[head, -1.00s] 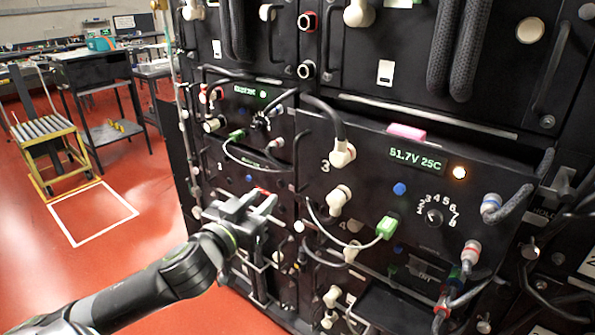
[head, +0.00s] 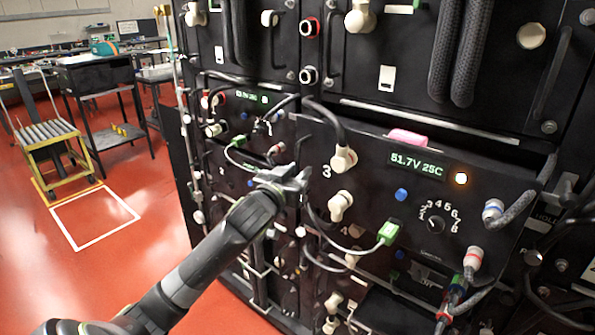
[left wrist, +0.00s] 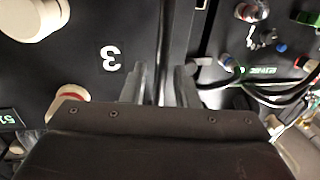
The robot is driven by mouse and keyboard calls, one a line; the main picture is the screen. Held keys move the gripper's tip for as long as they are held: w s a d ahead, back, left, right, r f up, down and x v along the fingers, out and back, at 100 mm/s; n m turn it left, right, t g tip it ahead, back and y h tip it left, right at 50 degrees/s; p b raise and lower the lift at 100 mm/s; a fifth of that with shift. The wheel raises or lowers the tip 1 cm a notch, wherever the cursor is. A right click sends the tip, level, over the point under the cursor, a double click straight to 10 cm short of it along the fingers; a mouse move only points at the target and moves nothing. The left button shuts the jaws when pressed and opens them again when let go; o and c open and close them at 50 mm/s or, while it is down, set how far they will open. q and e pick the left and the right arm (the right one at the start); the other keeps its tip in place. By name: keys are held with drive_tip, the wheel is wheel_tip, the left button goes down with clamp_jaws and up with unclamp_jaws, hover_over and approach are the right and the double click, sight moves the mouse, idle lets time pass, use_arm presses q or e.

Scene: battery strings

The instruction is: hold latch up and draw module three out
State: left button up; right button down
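Module three (head: 365,185) is the black front marked "3", with a lit 51.7V 25C display and an amber lamp. The number also shows upside down in the left wrist view (left wrist: 111,59). A grey metal piece beside a partly readable "HOLD" label looks like the latch (head: 564,190), at the module's right edge. My left gripper (head: 296,182) is at the module's left edge. In the left wrist view its fingers (left wrist: 160,85) are apart, with a dark upright handle bar (left wrist: 164,45) between them; contact cannot be made out. My right gripper is not in view.
A green plug (head: 388,231) and looping cables hang from the module's front. A pink block (head: 407,137) sits at its top edge. Module two (head: 225,175) stands to the left. A yellow roller cart (head: 55,160) and open red floor lie farther left.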

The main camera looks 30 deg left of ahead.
use_arm(q)
drive_tip(key=shift+w, duration=0.15)
clamp_jaws()
idle(1.4)
